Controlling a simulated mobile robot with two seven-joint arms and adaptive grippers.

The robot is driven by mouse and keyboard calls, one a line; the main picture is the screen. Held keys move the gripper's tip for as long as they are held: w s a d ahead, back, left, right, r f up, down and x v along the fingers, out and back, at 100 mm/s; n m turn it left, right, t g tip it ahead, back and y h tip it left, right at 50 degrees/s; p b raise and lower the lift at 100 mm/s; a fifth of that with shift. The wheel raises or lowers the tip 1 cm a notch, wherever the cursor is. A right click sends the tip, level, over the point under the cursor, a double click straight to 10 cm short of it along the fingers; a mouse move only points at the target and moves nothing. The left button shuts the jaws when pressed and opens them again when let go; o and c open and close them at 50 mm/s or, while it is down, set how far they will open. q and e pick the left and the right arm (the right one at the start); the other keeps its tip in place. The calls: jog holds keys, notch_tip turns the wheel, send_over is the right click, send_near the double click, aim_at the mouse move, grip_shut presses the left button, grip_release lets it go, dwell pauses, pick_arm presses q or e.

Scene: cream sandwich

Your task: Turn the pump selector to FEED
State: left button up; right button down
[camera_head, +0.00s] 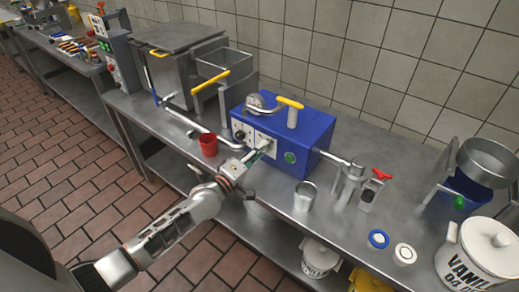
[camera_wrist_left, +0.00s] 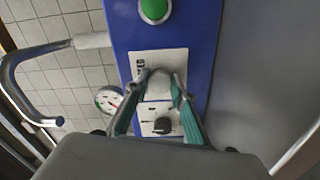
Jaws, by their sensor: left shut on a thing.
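The blue pump box (camera_head: 318,128) stands on the steel counter, with white plates and dials on its front face. My left gripper (camera_head: 262,149) reaches that face from the front left. In the left wrist view my left gripper (camera_wrist_left: 162,80) has its two green-padded fingers on either side of a grey selector knob (camera_wrist_left: 160,84) on a white plate (camera_wrist_left: 172,59), and it is shut on it. The plate's lettering is too small and partly covered to read, so the knob's setting cannot be told. My right gripper is not in view.
A second, black knob (camera_wrist_left: 163,126) sits beyond the fingers. A green button (camera_wrist_left: 154,10) is on the same face. A red cup (camera_head: 208,146) stands left of the box, a steel cup (camera_head: 305,197) in front right. A round gauge (camera_wrist_left: 108,99) and pipes are close by.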

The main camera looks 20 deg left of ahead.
pick_arm(q)
jog(key=shift+m, duration=0.7)
jog(key=shift+m+p, duration=0.3)
jog(key=o, duration=1.1)
jog(key=v, duration=1.2)
